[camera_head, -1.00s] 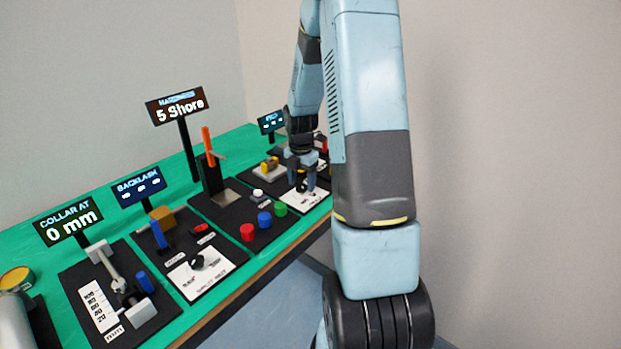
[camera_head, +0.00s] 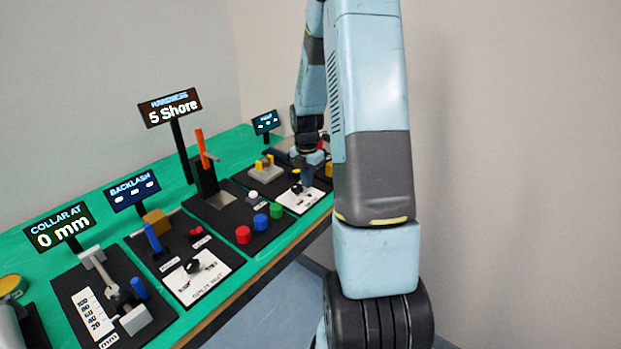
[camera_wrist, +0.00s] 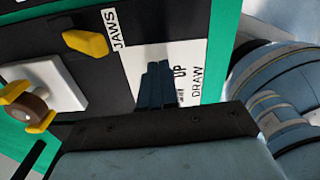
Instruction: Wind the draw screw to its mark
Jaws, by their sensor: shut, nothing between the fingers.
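A white card (camera_wrist: 185,75) lettered DRAW and UP lies in front of my gripper in the wrist view. The card also shows in the head view (camera_head: 304,200), with a black knob (camera_head: 296,189) on it. My gripper (camera_wrist: 158,72) is shut and empty, its dark blue fingers together over the card. In the head view my gripper (camera_head: 307,180) is just right of the knob and seems apart from it. The knob does not show in the wrist view; the fingers may hide it. No mark for the screw can be made out.
A yellow lever (camera_wrist: 86,42) labelled JAWS and a white block (camera_wrist: 50,84) with yellow jaws around a brown round piece are close by. A small display (camera_head: 266,123), too blurred to read, stands behind. Red (camera_head: 243,235), blue (camera_head: 260,222) and green (camera_head: 276,210) buttons sit in front.

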